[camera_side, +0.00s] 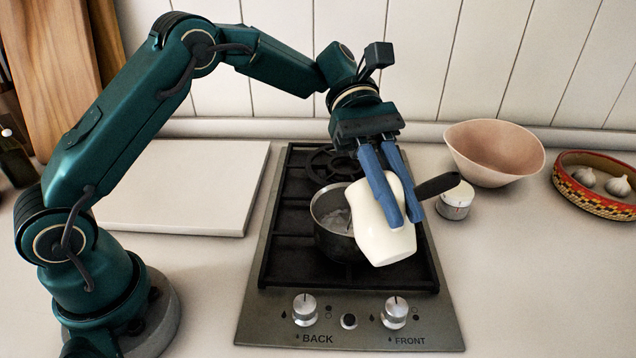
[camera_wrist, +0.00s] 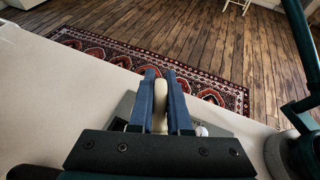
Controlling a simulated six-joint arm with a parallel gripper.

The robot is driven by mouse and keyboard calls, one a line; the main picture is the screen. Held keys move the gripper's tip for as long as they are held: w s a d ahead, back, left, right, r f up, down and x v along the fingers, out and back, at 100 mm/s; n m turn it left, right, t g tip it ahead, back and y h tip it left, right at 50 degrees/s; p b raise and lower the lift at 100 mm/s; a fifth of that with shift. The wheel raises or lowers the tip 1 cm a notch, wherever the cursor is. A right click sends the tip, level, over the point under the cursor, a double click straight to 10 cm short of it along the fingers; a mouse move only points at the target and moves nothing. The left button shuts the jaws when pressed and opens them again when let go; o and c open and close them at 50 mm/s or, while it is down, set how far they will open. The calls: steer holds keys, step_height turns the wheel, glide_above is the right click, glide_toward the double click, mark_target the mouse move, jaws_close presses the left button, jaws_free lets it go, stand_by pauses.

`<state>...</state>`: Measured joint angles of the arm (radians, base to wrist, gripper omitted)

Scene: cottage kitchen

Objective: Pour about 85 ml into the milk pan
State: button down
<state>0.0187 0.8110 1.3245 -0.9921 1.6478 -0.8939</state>
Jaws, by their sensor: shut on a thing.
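My gripper (camera_side: 403,221) is shut on a cream jug (camera_side: 380,238), with its blue fingers on either side of it. The jug is tilted and hangs above the right part of the milk pan (camera_side: 322,239), hiding some of it. The pan is dark outside with a pale metal inside and sits on the hob; a dark handle (camera_side: 437,186) shows to the right behind the jug. Something pale and glossy shows inside the pan; I cannot tell its level or whether a stream is falling. In the wrist view, a cream strip of the jug (camera_wrist: 160,104) shows between the fingers.
The gas hob (camera_side: 262,312) has two front knobs. A pale board (camera_side: 180,185) lies left. The counter's front right is clear.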

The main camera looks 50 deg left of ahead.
mark_target(391, 174)
steer(key=shift+w+a+r+g+h+p, duration=0.25)
steer(key=shift+a+r+h+p, duration=0.2)
steer(key=shift+h, duration=0.25)
stand_by(0.6)
steer(key=shift+w+a+r+g+h+p, duration=0.25)
steer(key=shift+w+a+r+h, duration=0.15)
steer(key=shift+a, duration=0.25)
steer(key=shift+w+a+r+g+h+p, duration=0.2)
steer(key=shift+a+r+h+p, duration=0.1)
steer(key=shift+a+h, duration=0.3)
stand_by(0.4)
